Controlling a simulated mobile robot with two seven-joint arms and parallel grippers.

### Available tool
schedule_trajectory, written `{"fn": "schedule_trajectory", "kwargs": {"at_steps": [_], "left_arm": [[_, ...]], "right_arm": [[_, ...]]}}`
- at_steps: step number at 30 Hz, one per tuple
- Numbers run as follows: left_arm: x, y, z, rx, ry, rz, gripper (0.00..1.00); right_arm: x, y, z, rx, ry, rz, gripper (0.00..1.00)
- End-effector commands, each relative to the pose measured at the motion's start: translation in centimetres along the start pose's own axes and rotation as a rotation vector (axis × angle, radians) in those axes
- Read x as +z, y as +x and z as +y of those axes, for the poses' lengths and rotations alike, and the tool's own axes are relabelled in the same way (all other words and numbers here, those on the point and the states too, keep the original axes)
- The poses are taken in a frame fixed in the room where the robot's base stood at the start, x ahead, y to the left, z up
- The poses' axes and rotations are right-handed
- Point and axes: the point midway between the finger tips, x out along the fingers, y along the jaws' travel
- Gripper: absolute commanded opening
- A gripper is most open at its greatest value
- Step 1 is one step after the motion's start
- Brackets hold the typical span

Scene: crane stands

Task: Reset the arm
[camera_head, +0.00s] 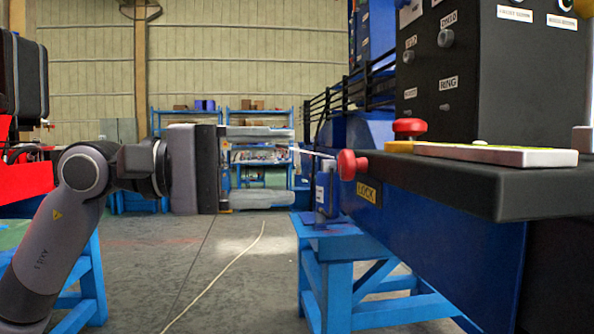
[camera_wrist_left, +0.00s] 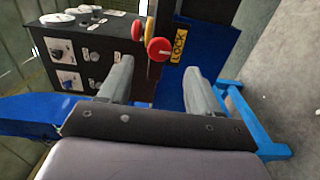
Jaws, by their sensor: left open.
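My left arm comes in from the left in the head view. Its gripper (camera_head: 292,166) is open and empty, its two grey fingers apart and pointing right. A red knob (camera_head: 350,165) on the front edge of the black console, beside a yellow LOCK label (camera_head: 366,191), is to the right of the fingertips. The left wrist view shows my open fingers (camera_wrist_left: 158,80), with the red knob (camera_wrist_left: 159,48) and the LOCK label (camera_wrist_left: 179,45) beyond them. The fingers appear apart from the knob. My right gripper is not in view.
The black control panel (camera_head: 482,75) carries labelled switches. A red button (camera_head: 409,127) stands on the console ledge (camera_head: 450,178). Blue stands (camera_head: 335,255) are below. Blue shelves (camera_head: 262,120) are far back. A cable (camera_head: 225,272) crosses the otherwise open floor in the middle.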

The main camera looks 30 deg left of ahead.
Motion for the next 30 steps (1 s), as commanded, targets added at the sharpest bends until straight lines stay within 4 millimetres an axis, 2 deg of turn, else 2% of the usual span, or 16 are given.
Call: {"fn": "schedule_trajectory", "kwargs": {"at_steps": [7,20,23,25,30], "left_arm": [[0.0,-0.4,0.0,-0.001,0.000,-0.001,0.64],[0.1,0.0,-0.5,0.006,-0.044,-0.022,0.64],[0.5,1.1,-1.8,0.032,-0.190,-0.085,0.64],[0.9,2.1,-3.2,0.063,-0.362,-0.152,0.64],[1.2,4.0,-6.8,0.164,-0.906,-0.322,0.64]], "right_arm": [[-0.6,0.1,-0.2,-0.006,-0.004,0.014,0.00],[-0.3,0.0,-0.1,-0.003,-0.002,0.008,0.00],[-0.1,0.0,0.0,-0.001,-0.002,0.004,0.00],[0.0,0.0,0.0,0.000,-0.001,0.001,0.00],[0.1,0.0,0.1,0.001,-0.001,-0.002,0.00]]}}
